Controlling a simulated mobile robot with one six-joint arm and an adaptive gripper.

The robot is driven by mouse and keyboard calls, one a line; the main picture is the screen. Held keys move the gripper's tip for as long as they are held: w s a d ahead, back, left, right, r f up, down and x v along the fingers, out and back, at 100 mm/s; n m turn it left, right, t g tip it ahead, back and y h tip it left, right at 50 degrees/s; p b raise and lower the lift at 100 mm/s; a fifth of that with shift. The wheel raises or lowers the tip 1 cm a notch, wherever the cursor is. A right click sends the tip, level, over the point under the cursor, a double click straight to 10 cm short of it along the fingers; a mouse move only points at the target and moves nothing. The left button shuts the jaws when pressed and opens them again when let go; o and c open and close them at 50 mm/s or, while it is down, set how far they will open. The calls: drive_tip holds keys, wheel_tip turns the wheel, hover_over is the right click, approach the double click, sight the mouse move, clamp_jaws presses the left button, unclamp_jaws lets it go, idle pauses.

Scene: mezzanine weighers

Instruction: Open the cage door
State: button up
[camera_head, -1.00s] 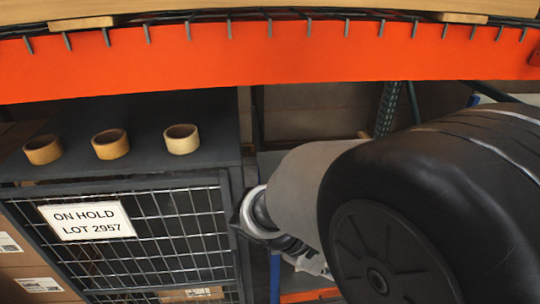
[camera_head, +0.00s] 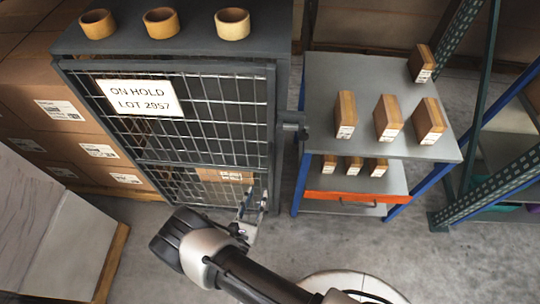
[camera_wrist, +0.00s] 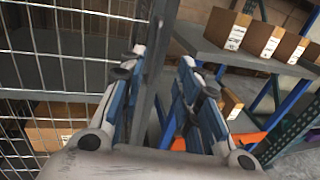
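The dark cage (camera_head: 180,40) stands at the left in the head view. Its wire-mesh door (camera_head: 225,110) looks shut against the frame and carries a white "ON HOLD LOT 2957" sign (camera_head: 140,97). A dark handle or latch (camera_head: 293,126) sticks out at the right edge. My gripper (camera_head: 253,200) is at the lower right of the door, below the handle. In the wrist view my gripper (camera_wrist: 162,66) is open, its fingers apart, with a dark upright (camera_wrist: 158,50) between them in the picture. I cannot tell whether it touches. The mesh (camera_wrist: 75,50) fills the left.
Three tape rolls (camera_head: 161,23) stand on the cage. A carton (camera_head: 222,176) sits behind the mesh. Right of the cage is a grey shelf unit (camera_head: 340,80) with several small boxes (camera_head: 388,116). Stacked cartons (camera_head: 30,95) stand left. Grey floor (camera_head: 420,255) lies open in front.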

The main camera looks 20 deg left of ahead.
sight(269, 159)
drive_tip(key=w, duration=0.5)
drive_tip(key=w+b, duration=0.1)
drive_tip(key=w, duration=0.5)
drive_tip(key=w+b, duration=0.1)
drive_tip(key=w, duration=0.5)
drive_tip(key=shift+a+f, duration=0.25)
drive_tip(key=shift+a, duration=0.15)
drive_tip(key=shift+c, duration=0.2)
clamp_jaws()
